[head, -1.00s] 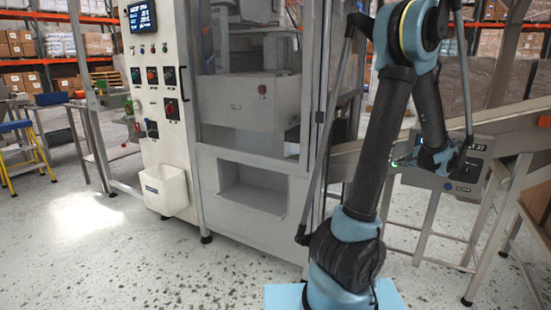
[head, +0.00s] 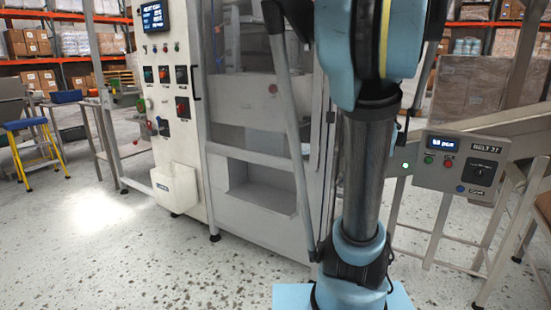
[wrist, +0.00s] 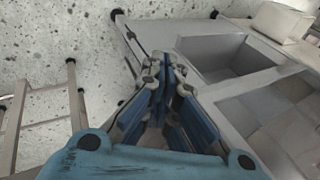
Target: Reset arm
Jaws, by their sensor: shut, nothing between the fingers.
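My gripper (wrist: 164,68) shows in the wrist view with its blue fingers together and nothing between them. It points at the weigher machine's lower front and the speckled floor, apart from both as far as I can tell. In the head view my arm stands nearly upright at the right of centre, and its upper part runs out of the top of the picture. The gripper itself is not seen there.
The weigher cabinet (head: 262,200) with its button panel (head: 168,75) stands close to my arm. A white bin (head: 176,188) hangs on its front. A belt control box (head: 463,162) is at the right. Open floor (head: 110,260) lies at the left.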

